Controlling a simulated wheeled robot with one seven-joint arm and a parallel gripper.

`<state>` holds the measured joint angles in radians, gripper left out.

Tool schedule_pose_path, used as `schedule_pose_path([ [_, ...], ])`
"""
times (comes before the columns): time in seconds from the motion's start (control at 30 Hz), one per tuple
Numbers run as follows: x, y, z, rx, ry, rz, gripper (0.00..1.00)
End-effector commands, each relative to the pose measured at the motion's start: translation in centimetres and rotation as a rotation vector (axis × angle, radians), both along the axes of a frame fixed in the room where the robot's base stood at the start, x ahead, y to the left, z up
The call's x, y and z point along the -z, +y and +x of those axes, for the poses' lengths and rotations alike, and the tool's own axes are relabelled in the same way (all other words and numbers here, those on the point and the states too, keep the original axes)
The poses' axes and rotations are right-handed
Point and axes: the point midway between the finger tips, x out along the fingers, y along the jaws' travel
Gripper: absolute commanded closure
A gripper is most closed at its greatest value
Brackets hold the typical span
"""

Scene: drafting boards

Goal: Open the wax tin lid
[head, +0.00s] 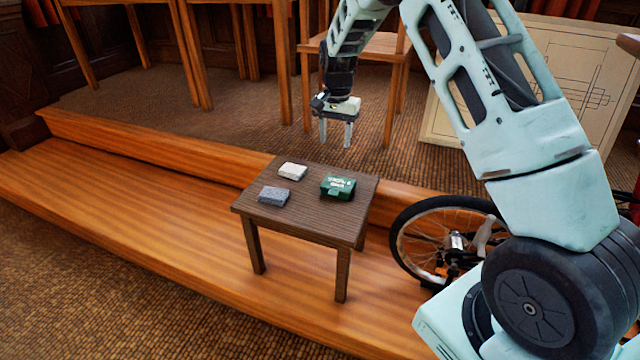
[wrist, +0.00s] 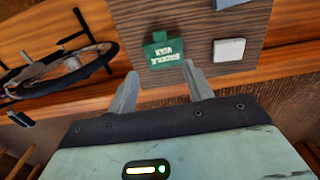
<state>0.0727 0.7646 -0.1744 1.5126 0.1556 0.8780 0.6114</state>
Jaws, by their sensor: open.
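The wax tin (head: 338,187) is a small green box with pale lettering, standing at the right side of a small dark wooden table (head: 315,221). Its lid looks shut. In the wrist view the tin (wrist: 164,50) shows from above, beyond and between my fingertips, with a small green tab at its far edge. My gripper (head: 337,146) is open and empty, pointing down above the far side of the table and apart from the tin. Its two fingers also show in the wrist view (wrist: 160,76).
A white block (head: 292,171) and a grey block (head: 273,196) lie on the table left of the tin. A bicycle wheel (head: 440,240) stands right of the table. Wooden stools and a leaning drawing board (head: 535,85) are behind. The table stands on a wooden step (head: 130,205).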

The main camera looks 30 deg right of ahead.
Motion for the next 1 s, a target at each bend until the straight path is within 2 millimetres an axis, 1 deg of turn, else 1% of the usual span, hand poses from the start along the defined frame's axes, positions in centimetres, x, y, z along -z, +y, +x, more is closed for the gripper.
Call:
schedule_pose_path([
  [0.17,2.0,0.0,-0.1,0.001,0.004,0.001,0.49],
  [0.7,13.1,0.1,-0.1,-0.001,0.003,0.002,0.49],
  [0.9,15.9,0.1,-0.1,-0.002,0.002,0.001,0.49],
  [1.0,16.7,0.1,0.0,-0.002,0.001,0.001,0.49],
])
